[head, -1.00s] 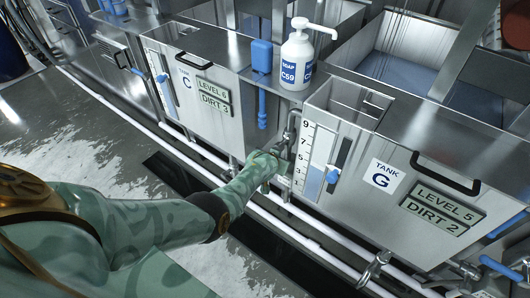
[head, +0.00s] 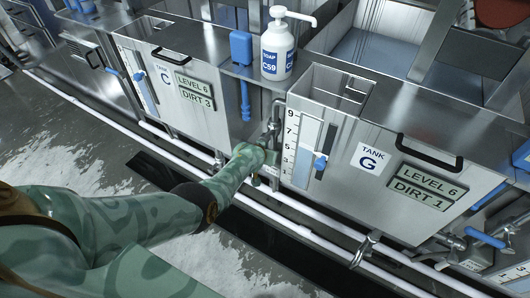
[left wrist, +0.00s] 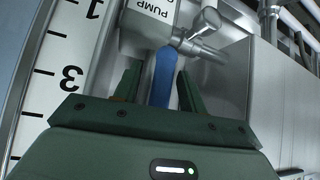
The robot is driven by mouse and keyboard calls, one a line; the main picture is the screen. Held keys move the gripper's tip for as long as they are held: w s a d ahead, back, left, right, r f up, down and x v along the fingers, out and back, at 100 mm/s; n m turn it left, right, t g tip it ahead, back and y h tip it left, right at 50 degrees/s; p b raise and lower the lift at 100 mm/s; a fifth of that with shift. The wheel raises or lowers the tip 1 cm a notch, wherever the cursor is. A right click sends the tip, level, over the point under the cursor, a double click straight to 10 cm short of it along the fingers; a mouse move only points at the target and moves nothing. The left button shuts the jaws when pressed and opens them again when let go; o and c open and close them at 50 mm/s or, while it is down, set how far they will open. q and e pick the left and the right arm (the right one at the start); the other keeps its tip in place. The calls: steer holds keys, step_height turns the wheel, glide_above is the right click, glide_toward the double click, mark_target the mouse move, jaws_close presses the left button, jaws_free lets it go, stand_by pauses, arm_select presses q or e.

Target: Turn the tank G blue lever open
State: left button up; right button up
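Tank G (head: 420,165) is a steel box at the right, with its name plate and signs reading LEVEL 6 and DIRT 1. My left gripper (head: 268,160) is at the pipework by the tank's left front corner and hides the lever there in the head view. In the left wrist view, the blue lever (left wrist: 163,78) stands between the two green fingers of my left gripper (left wrist: 160,85), below a steel valve body (left wrist: 150,22) marked PUMP. The fingers look apart, with narrow gaps beside the lever. My right gripper is not in view.
Tank C (head: 180,90) stands to the left. A soap bottle (head: 278,50) stands on the ledge between the tanks. A blue slider (head: 320,163) sits on tank G's level scale. White pipes (head: 310,220) run low along the front. Another blue lever (head: 485,237) is far right.

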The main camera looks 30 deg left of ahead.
arm_select(q)
steer(key=shift+r, duration=0.1)
steer(key=shift+r, duration=0.2)
steer(key=p+v, duration=1.3)
steer(key=v, duration=0.3)
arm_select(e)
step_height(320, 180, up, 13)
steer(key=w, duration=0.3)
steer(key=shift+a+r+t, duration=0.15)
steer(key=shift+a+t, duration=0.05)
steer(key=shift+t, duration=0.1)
arm_select(q)
steer(key=shift+f, duration=0.1)
